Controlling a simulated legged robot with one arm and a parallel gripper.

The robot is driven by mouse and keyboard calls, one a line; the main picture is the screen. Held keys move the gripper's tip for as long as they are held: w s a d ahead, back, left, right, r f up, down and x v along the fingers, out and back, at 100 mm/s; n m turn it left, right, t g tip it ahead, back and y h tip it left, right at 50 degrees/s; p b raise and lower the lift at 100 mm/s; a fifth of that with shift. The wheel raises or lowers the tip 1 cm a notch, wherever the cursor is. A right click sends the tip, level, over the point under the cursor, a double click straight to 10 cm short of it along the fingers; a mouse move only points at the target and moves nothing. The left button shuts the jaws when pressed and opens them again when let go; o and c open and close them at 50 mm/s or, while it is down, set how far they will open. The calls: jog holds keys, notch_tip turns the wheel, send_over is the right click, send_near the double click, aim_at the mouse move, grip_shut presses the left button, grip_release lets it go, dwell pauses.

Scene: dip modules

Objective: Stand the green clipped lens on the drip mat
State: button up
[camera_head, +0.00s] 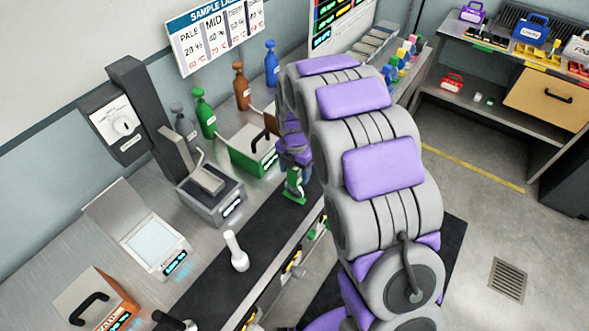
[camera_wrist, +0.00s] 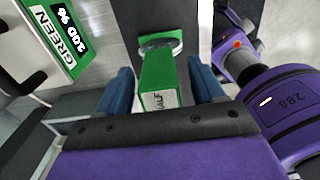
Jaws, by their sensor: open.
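The green clipped lens (camera_head: 296,186) stands upright at the front of the bench, below my gripper (camera_head: 294,158). In the wrist view its green clip (camera_wrist: 159,84) lies between the two blue fingers of my gripper (camera_wrist: 163,86), with gaps visible on both sides. The round, clear lens shows at the clip's far end. My gripper is open and around the clip, not closed on it. A long black strip along the bench front (camera_head: 190,264), which looks like the drip mat, runs toward the lens; my arm hides its far part.
A white upright piece (camera_head: 235,252) stands on the strip's nearer part. Several bottles line the back. The strip between is clear.

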notch_tip(320, 180, up, 12)
jog(key=shift+r+p, duration=0.1)
jog(key=shift+p, duration=0.95)
jog(key=s+d+r+m, duration=0.2)
jog(key=s+d+m, duration=0.1)
jog(key=s+m, duration=0.6)
jog(key=s+d+r+m+g, duration=0.1)
jog(key=s+d+m, duration=0.3)
jog(key=s+m, duration=0.6)
jog(key=s+d+r+m, duration=0.2)
jog(key=s+m, duration=0.7)
jog(key=s, duration=0.9)
jog(key=shift+d+r+g, duration=0.3)
jog(key=shift+d+g, duration=0.1)
jog(key=shift+d, duration=0.3)
